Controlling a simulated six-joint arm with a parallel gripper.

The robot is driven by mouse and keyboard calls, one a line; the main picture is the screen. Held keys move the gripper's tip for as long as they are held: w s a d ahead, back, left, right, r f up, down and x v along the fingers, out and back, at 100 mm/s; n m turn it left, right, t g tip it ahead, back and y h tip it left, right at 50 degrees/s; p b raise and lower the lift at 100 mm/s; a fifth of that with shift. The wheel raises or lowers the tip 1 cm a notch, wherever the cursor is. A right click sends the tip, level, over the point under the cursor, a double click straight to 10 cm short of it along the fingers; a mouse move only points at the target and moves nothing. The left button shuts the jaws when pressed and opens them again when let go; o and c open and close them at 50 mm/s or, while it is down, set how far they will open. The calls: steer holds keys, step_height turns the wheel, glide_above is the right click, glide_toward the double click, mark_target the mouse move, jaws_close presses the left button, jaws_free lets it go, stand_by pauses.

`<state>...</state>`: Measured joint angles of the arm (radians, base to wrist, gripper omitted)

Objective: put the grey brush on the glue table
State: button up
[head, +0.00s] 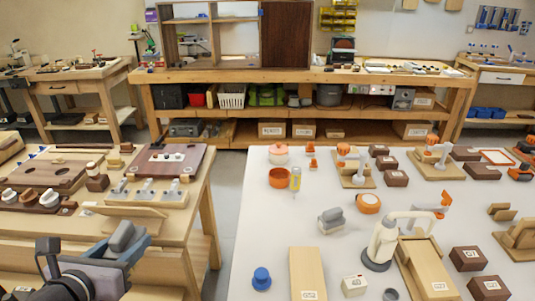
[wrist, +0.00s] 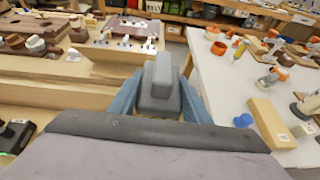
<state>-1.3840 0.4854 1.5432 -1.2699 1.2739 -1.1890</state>
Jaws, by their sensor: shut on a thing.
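My gripper (head: 121,249) is at the lower left of the head view, with its blue-grey fingers shut on a grey brush (head: 122,235). In the wrist view the grey brush (wrist: 162,82) sits between the two fingers, its block end and narrower raised grip showing. It is held up in front of the wooden bench, left of the white table (head: 270,215). This table bears orange pots and a yellow-white bottle, and seems to be the glue table. A similar grey block-shaped thing (head: 331,220) stands on it.
The wooden bench (head: 180,225) on the left holds sanding blocks, boards and clamps. A gap of floor separates it from the white table. A blue knob-shaped thing (head: 261,278) and a wooden block (head: 307,275) stand near the table's front left.

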steer(key=w+d+m+h, duration=0.2)
steer(key=w+d+h, duration=0.1)
steer(key=w+d, duration=0.4)
steer(key=m+g+h+b, duration=0.1)
steer(key=m+g+h, duration=0.3)
steer(key=m+h, duration=0.25)
glide_above(277, 225)
step_height(277, 225, down, 4)
steer(key=shift+f+b, duration=0.4)
steer(key=shift+f, duration=5.2)
steer(key=shift+f, duration=0.1)
steer(key=o, duration=0.8)
steer(key=shift+f, duration=0.1)
steer(key=shift+c, duration=0.2)
steer(key=o, duration=0.4)
steer(key=shift+c, duration=0.2)
